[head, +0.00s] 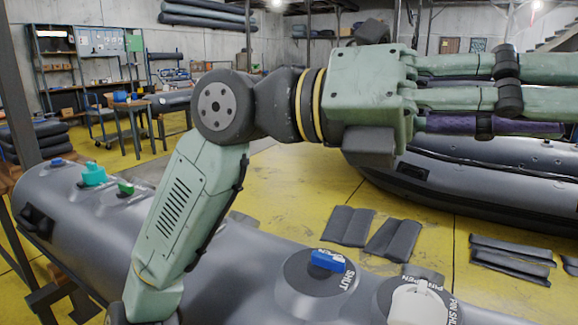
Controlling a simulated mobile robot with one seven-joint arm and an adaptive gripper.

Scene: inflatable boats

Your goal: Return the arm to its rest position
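My arm rises from the lower left across the near grey boat tube (240,275), bends at a dark round joint, and runs level to the right. At its end, my gripper (508,80) has a green palm block and long jointed green fingers pointing right. The fingertips run past the right picture edge, so I cannot see whether they are open or shut. A dark purple bar-like part (455,123) lies along the lower finger; I cannot tell if it is a separate thing. The gripper appears above the floor and the far boat (480,185).
The near tube bears a blue knob (327,261) marked SHUT, a white valve cap (418,305), a teal cap (94,174) and a green cap (125,187). Black pads (348,226) lie on the yellow floor (290,185). A workbench (130,108) and shelves stand far left.

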